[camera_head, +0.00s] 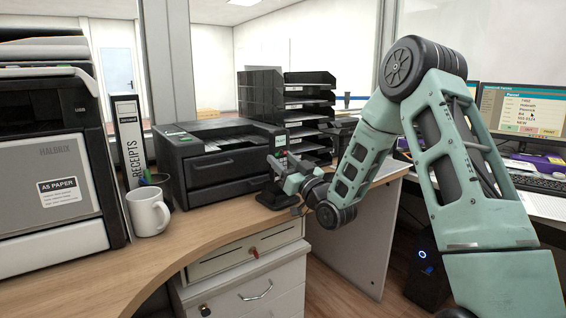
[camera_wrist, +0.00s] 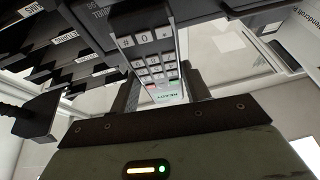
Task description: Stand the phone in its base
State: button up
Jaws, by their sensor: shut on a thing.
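The phone is a dark handset. In the wrist view its keypad (camera_wrist: 152,50) and lit screen show between the fingers. My gripper (camera_wrist: 163,88) is shut on the phone. In the head view my gripper (camera_head: 284,172) is at the counter's right part, by the printer, and hides part of the phone. A small light patch of the phone (camera_head: 280,141) shows above it. The black base (camera_head: 274,197) is on the counter right below the gripper. I cannot tell whether the phone's lower end touches the base or sits in it.
A black printer (camera_head: 215,165) stands close left of the base. Black paper trays (camera_head: 308,100) are behind. A white mug (camera_head: 148,212), a receipts binder (camera_head: 127,140) and a large printer (camera_head: 55,165) stand further left. The counter's front left is clear; its edge (camera_head: 230,230) is near the base.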

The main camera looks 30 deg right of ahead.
jog(key=shift+f, duration=0.25)
jog(key=shift+f+b, duration=0.65)
jog(key=shift+b, duration=0.25)
jog(key=shift+f+b, duration=0.7)
jog(key=shift+b, duration=0.25)
dwell(1.1)
jog(key=shift+f+b, duration=0.35)
jog(key=shift+b, duration=0.05)
jog(key=shift+f, duration=0.2)
jog(key=o, duration=1.2)
jog(key=shift+c, duration=0.2)
